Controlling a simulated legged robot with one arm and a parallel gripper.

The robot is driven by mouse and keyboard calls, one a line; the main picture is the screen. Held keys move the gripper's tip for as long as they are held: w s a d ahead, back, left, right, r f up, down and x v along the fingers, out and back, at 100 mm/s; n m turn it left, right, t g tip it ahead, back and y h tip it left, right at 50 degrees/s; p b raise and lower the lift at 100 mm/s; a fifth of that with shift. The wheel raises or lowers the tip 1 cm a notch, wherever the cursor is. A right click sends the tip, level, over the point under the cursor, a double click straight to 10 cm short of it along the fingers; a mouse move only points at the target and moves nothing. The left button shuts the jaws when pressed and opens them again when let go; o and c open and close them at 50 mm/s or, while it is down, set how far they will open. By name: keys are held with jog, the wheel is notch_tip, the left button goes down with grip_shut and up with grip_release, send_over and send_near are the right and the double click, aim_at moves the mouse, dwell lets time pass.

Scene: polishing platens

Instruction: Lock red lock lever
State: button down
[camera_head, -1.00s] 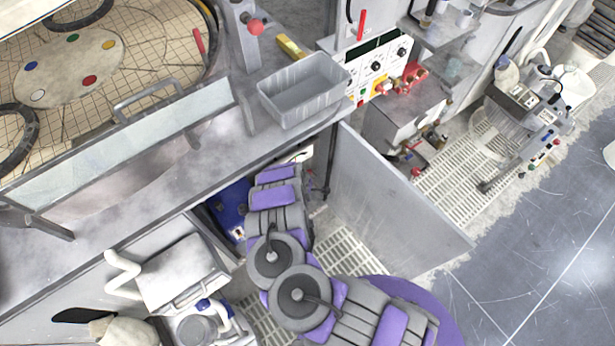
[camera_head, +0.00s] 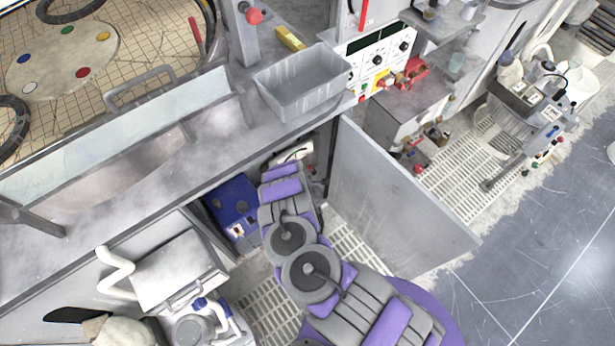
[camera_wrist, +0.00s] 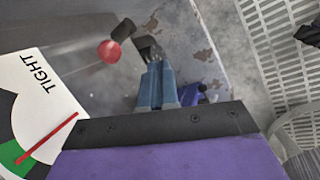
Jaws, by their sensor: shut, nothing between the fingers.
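A white dial (camera_wrist: 50,110) marked TIGHT, with a green sector and a red needle (camera_wrist: 50,137), lies at the left. In the head view my arm reaches into the cabinet under the bench, and the gripper is hidden there.
A blue box (camera_head: 232,207) stands left of my arm in the cabinet. The open grey door (camera_head: 395,200) stands to its right. A grey bin (camera_head: 302,85) sits on the bench above. A floor grating (camera_head: 268,305) lies below, also at right in the wrist view (camera_wrist: 280,60).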

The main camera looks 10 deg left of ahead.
aim_at(311, 170)
jog(key=shift+w+a+f+b, duration=0.1)
jog(key=shift+w+f+b, duration=0.1)
jog(key=shift+w+b, duration=0.75)
jog(key=shift+w+a+f+b, duration=0.15)
jog(key=shift+w+b, duration=0.35)
jog(key=shift+w, duration=0.75)
jog(key=shift+d, duration=0.1)
jog(key=shift+w+g+b, duration=0.15)
jog(key=shift+g+b, duration=0.15)
jog(key=shift+b, duration=0.35)
jog(key=shift+y, duration=0.4)
jog(key=w+d+r, duration=0.1)
jog(key=w+d+r+b, duration=0.1)
jog(key=w, duration=0.1)
jog(key=shift+d, duration=0.25)
